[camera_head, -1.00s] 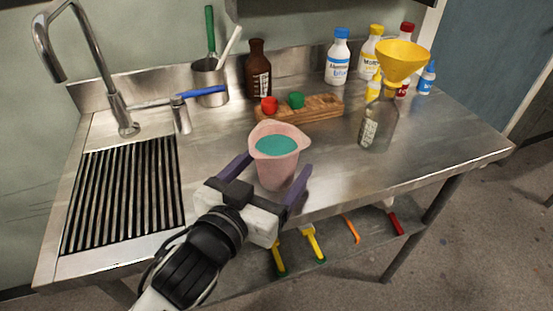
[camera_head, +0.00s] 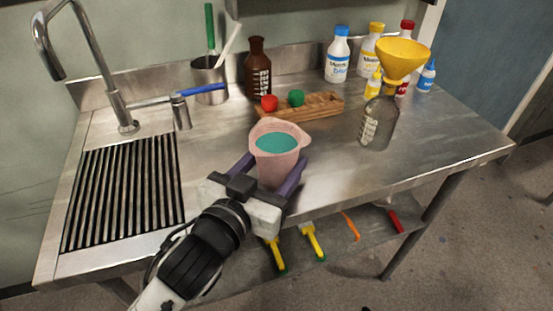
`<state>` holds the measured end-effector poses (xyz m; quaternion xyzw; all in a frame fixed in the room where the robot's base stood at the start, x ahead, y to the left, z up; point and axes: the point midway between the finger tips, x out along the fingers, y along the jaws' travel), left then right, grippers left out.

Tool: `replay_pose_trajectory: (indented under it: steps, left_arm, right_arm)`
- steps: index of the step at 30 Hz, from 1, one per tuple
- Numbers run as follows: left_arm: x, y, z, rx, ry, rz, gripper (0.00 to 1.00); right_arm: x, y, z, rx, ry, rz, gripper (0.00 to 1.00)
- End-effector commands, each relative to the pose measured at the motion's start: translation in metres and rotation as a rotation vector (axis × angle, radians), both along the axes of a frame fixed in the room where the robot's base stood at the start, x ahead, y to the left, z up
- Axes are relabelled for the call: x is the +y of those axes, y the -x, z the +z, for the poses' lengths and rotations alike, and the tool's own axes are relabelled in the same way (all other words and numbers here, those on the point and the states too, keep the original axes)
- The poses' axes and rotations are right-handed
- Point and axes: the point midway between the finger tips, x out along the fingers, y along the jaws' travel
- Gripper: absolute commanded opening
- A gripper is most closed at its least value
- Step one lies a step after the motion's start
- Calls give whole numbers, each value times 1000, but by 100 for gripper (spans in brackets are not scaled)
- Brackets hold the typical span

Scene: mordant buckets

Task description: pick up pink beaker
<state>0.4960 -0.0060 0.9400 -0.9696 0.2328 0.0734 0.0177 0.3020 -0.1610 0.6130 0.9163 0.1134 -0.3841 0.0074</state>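The pink beaker (camera_head: 278,168) stands upright near the front edge of the steel worktop. It has a pouring lip and holds teal liquid (camera_head: 278,143). My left gripper (camera_head: 272,172) reaches in from the lower left, its purple fingers on either side of the beaker's lower body. The fingers appear closed against its sides, and the beaker looks to be still on the worktop. The beaker's base is partly hidden by the gripper. My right gripper is not in view.
A wooden rack (camera_head: 318,107) with red and green knobs sits behind the beaker. A glass bottle (camera_head: 376,127) with a yellow funnel (camera_head: 402,57) stands to the right. A brown bottle (camera_head: 257,70), labelled bottles and a faucet (camera_head: 112,90) stand farther back. The worktop (camera_head: 440,140) is clear at right.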

Motion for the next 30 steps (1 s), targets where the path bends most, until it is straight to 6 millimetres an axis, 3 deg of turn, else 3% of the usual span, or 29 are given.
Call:
replay_pose_trajectory:
  steps: [11,30]
  left_arm:
    - [0,-1,22,-6,4,0,25]
    - [0,0,79,-6,3,-1,25]
  right_arm:
    - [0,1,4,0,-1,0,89]
    - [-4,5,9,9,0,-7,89]
